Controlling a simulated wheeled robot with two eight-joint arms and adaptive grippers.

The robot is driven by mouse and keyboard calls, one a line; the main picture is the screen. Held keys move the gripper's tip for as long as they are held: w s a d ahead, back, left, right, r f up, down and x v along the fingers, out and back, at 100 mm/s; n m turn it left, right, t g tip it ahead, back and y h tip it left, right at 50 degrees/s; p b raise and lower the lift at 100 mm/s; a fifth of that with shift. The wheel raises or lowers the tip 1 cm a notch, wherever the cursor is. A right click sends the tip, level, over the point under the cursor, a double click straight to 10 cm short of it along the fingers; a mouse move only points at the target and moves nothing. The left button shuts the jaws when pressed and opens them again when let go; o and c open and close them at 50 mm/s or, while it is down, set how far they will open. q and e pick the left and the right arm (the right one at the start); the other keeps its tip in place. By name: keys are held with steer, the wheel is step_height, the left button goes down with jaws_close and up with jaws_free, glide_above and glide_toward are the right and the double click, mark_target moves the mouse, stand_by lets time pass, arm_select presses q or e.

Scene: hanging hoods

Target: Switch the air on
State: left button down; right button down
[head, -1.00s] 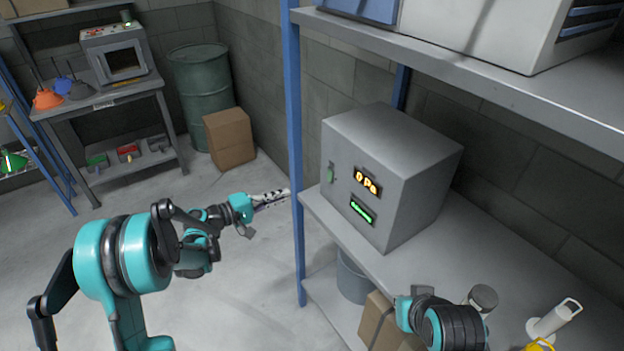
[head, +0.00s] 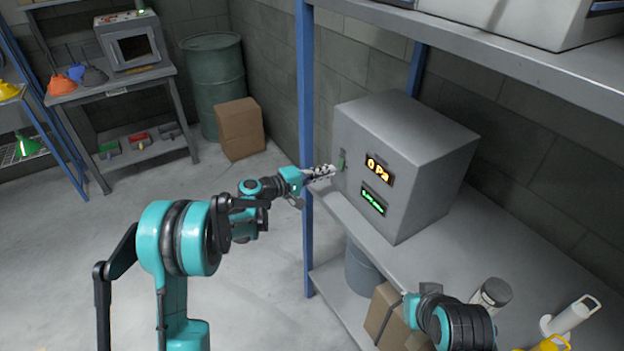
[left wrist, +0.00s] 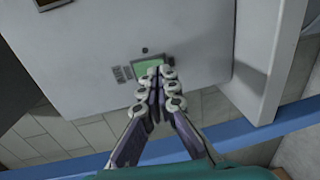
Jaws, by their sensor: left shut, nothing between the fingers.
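The grey box (head: 400,165) stands on the shelf, with an orange "0 Pa" display (head: 378,169) and a green lit display (head: 373,201) on its front. A small green switch (head: 341,161) sits at the left of that front. My left gripper (head: 334,171) is shut and empty, its tips at or just in front of the switch. In the left wrist view, the green switch (left wrist: 148,67) lies right at the fingertips (left wrist: 158,72), which partly cover it; I cannot tell if they touch. My right arm shows at the lower right, its fingers not clearly visible.
A blue shelf post (head: 305,130) stands close beside my left gripper. The upper shelf (head: 480,60) hangs above the box. A grey bucket (head: 361,268) and a cardboard box (head: 388,312) are below.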

arm_select(q)
steer(key=shift+x, duration=0.95)
